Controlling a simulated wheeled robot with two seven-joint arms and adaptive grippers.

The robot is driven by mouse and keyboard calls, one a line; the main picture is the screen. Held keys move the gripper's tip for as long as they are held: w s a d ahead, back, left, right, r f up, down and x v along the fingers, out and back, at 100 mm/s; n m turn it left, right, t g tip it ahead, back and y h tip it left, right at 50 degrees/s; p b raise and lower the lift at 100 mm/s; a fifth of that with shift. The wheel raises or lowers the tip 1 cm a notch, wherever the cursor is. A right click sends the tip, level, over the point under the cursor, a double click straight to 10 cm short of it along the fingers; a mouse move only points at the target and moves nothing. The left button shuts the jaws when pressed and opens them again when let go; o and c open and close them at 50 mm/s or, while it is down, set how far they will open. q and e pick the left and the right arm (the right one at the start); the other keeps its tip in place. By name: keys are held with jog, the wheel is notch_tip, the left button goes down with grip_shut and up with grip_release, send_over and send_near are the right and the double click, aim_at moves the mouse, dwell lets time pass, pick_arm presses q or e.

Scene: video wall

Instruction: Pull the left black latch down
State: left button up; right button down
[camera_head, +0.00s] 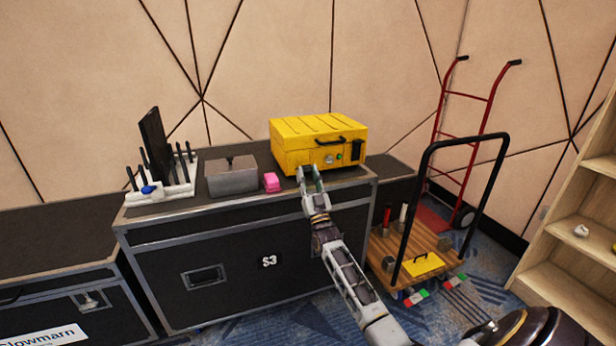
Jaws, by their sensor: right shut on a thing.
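The yellow case (319,127) stands shut on top of a black road case. Its front has a black handle (330,141), a round dial, a green button and a black right latch (357,151). My right gripper (308,172) reaches up to the lower left of the case front, where the left black latch sits. Its fingers are shut there and hide the left latch, so its exact position cannot be told. My left gripper is not in view.
The black road case (220,275) marked S3 holds a grey metal box (232,179), a pink block (271,182) and a white rack (165,188) with black antennas. A platform cart (415,245) stands to the right, near a wooden shelf (570,240).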

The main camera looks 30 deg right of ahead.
jog(key=shift+w+f, duration=0.15)
jog(key=shift+f, duration=0.45)
jog(key=c, duration=1.4)
grip_release()
jog(key=o, duration=0.4)
jog(key=shift+w+f, duration=0.1)
jog(key=shift+w, duration=0.15)
jog(key=v, duration=1.2)
jog(key=shift+s+r, duration=0.2)
jog(key=shift+r, duration=0.1)
